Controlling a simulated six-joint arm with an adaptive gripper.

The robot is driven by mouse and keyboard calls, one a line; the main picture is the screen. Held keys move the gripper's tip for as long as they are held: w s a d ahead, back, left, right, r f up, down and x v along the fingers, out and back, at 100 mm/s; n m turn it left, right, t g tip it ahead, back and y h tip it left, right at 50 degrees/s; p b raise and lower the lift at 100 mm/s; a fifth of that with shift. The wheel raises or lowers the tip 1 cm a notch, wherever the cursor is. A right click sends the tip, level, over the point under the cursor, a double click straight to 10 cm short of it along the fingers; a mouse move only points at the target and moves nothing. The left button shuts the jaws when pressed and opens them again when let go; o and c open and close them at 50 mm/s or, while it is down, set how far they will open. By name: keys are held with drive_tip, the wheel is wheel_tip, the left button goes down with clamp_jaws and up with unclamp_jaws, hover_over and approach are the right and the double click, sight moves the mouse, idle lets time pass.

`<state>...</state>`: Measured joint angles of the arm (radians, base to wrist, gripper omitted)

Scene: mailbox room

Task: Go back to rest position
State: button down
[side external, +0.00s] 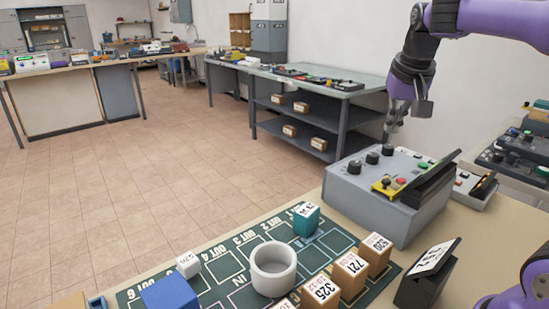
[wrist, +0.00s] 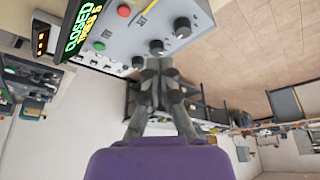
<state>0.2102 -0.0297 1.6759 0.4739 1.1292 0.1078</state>
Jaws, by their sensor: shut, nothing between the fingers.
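My gripper (side external: 392,128) hangs in the air at the upper right of the side external view, beyond and above the grey control box (side external: 385,190). Its fingers are shut with nothing between them. In the wrist view my gripper (wrist: 158,68) points toward the same control box (wrist: 170,22), whose black knobs lie just past the fingertips. The fingertips look apart from the box, though the exact gap is hard to tell.
A green mat (side external: 228,289) on the table bears a white ring-shaped cup (side external: 273,268), a teal block (side external: 306,220), a blue block (side external: 170,296), a small white cube (side external: 188,264) and several tan numbered blocks (side external: 351,269). A black display (side external: 427,272) stands at right. Open floor lies left.

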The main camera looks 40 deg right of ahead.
drive_tip(key=s+a+f+n+t+y, duration=0.2)
drive_tip(key=s+a+f+n, duration=0.4)
drive_tip(key=s+a+n, duration=0.3)
drive_tip(key=s+a+y, duration=0.1)
drive_tip(key=a, duration=0.3)
drive_tip(key=shift+f, duration=0.15)
drive_tip(key=shift+d, duration=0.1)
idle(0.7)
